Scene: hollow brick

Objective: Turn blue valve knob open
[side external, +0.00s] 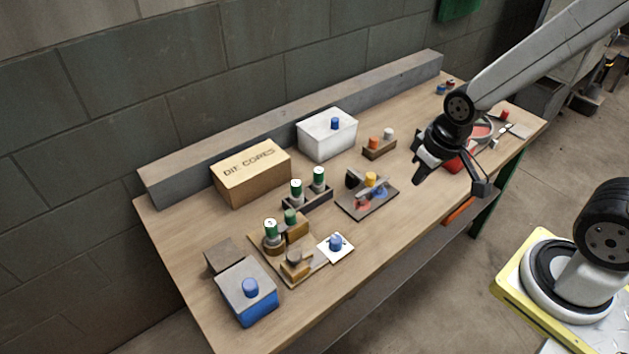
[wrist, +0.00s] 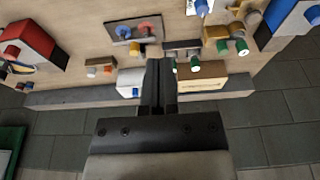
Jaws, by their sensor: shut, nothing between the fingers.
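A blue knob (side external: 336,242) stands on a small white plate (side external: 337,255) near the table's front edge. In the wrist view this knob (wrist: 202,7) is at the top edge, partly cut off. Two other blue knobs show: one (side external: 250,287) on a blue box (side external: 252,308) at the front left, and one (side external: 335,123) on a white box (side external: 327,142) at the back. Which is the valve knob, I cannot tell for sure. My gripper (side external: 418,176) is shut and empty above the right part of the table, well away from all three; it also shows in the wrist view (wrist: 158,64).
A dark plate with a yellow knob (side external: 370,180), green-topped cylinders (side external: 296,188) and a cardboard box (side external: 250,178) stand mid-table. A grey ledge (side external: 300,120) runs along the wall. A red box (wrist: 30,45) is near my gripper. Bare tabletop lies right of the white plate.

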